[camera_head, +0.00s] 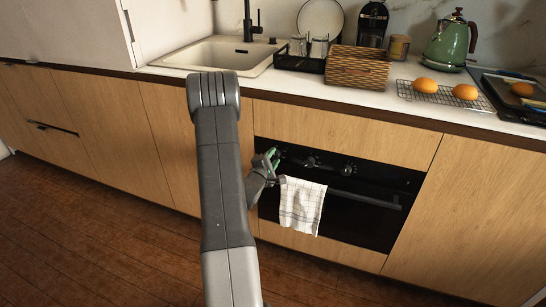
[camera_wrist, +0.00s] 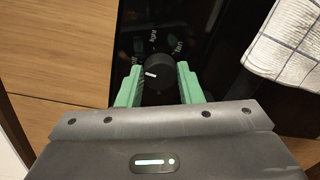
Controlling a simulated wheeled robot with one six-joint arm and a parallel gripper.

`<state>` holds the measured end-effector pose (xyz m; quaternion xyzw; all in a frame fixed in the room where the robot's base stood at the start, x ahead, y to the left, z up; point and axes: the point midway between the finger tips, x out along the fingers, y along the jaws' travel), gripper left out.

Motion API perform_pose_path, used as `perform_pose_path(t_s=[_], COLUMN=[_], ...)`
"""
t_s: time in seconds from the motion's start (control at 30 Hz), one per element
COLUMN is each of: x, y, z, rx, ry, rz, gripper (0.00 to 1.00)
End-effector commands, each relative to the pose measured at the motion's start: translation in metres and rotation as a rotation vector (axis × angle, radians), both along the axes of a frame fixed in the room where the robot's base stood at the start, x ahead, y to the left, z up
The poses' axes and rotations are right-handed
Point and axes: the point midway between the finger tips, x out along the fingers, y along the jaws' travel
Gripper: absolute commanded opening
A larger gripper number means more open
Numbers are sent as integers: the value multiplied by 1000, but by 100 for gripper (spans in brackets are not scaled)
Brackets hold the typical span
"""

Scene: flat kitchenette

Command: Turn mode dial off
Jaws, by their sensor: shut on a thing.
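A black oven (camera_head: 372,187) is built into the wooden cabinets, with several dials along its top panel. In the wrist view, a round black dial (camera_wrist: 157,73) with a white pointer mark sits between the green fingers of my gripper (camera_wrist: 158,85). The pointer is turned toward the left of the picture. My gripper is shut on the dial.
A checked towel (camera_head: 302,204) hangs on the oven handle (camera_head: 365,199), close to the right of my gripper; it also shows in the wrist view (camera_wrist: 288,42). The counter above holds a sink (camera_head: 214,55), a woven basket (camera_head: 357,68), a green kettle (camera_head: 449,42) and a cooling rack (camera_head: 440,95).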

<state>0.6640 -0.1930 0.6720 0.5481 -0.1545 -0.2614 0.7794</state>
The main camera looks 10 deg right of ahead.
Motion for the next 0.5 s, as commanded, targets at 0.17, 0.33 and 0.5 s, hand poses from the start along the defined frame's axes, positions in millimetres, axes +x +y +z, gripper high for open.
perform_pose_path(t_s=[0.17, 0.33, 0.5], x=[1, 1, 1], y=[1, 1, 1], z=[0, 0, 0], rx=[-55, -81, -88], ry=[38, 55, 59], rz=[2, 2, 1], gripper=[10, 10, 10])
